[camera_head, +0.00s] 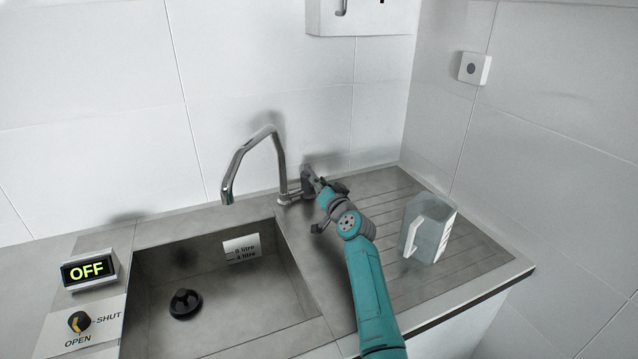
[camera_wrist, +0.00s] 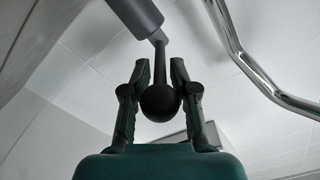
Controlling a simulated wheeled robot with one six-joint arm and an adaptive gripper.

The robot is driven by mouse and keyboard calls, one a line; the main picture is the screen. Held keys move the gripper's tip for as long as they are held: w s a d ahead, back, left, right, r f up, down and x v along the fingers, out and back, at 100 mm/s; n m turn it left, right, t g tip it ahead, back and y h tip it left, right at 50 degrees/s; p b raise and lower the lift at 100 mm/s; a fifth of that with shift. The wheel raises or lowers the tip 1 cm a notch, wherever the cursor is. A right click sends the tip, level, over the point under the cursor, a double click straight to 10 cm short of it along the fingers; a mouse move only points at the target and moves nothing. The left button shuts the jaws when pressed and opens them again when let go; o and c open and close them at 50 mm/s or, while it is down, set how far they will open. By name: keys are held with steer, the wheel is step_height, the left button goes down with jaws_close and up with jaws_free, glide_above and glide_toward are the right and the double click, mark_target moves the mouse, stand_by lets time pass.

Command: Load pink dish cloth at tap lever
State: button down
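The tap lever (camera_wrist: 161,60) is a dark stem ending in a round dark knob (camera_wrist: 160,103) in the wrist view. My gripper (camera_wrist: 160,70) is open, with its two fingers on either side of the stem and knob. A thin gap shows beside the stem; I cannot tell whether the knob touches a finger. In the head view my gripper (camera_head: 314,183) is at the base of the chrome tap (camera_head: 276,140), to its right, and hides most of the lever. No pink dish cloth shows in either view.
A sink basin (camera_head: 190,262) with a black plug (camera_head: 185,303) lies left of my arm. A grey jug (camera_head: 430,228) stands on the draining board at right. Tiled walls close off the back and right.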

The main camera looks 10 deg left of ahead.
stand_by(0.3)
steer(key=shift+a+r+g, duration=0.1)
steer(key=shift+r+g, duration=0.15)
steer(key=shift+g, duration=0.05)
steer(key=shift+r, duration=0.1)
steer(key=shift+g+h, duration=0.3)
steer(key=shift+h, duration=0.1)
steer(key=c, duration=1.3)
jaws_free()
steer(key=shift+o, duration=0.5)
steer(key=shift+s+r, duration=0.1)
steer(key=shift+r, duration=0.05)
steer(key=shift+d, duration=0.2)
